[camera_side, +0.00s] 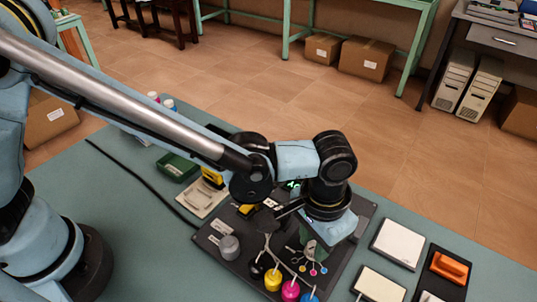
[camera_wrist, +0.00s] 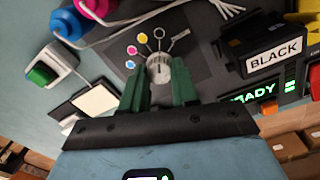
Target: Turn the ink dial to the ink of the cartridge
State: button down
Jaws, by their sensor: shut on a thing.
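The ink dial (camera_wrist: 159,68), a small pale knob, sits between the green fingers of my gripper (camera_wrist: 159,88) in the wrist view. My gripper is shut on it. Cyan, magenta and yellow dots and a dark, white-ringed dot (camera_wrist: 159,33) arc around the dial's left and top. The dial's exact pointer direction is too small to tell. A dark cartridge (camera_wrist: 250,35) with a label reading BLACK is at the upper right.
A lit green display (camera_wrist: 252,92) partly reads READY. Magenta (camera_side: 290,290), yellow (camera_side: 273,279) and cyan (camera_side: 309,296) ink bottles with white tubes stand near my gripper. A grey knob (camera_side: 229,246) is at the panel's left. An orange object (camera_side: 449,267) lies at the right.

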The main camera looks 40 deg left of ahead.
aim_at(314, 244)
jog(key=c, duration=0.8)
grip_release()
jog(key=shift+c, duration=0.2)
notch_tip(314, 244, up, 12)
jog(key=shift+a, duration=0.2)
jog(key=shift+w, duration=0.1)
jog(key=w+a+r+n+t+h, duration=0.1)
jog(key=w+a+r+n+t, duration=0.15)
jog(key=a, duration=1.35)
jog(key=s+a+f+n+t, duration=0.1)
jog(key=a+t, duration=0.1)
jog(key=a, duration=0.6)
jog(key=s+a+f+t+y, duration=0.1)
jog(key=s+a+t, duration=0.1)
jog(key=a, duration=0.6)
jog(key=shift+s+f+n+t, duration=0.15)
jog(key=shift+f+n+t, duration=0.05)
jog(key=shift+n+t, duration=0.2)
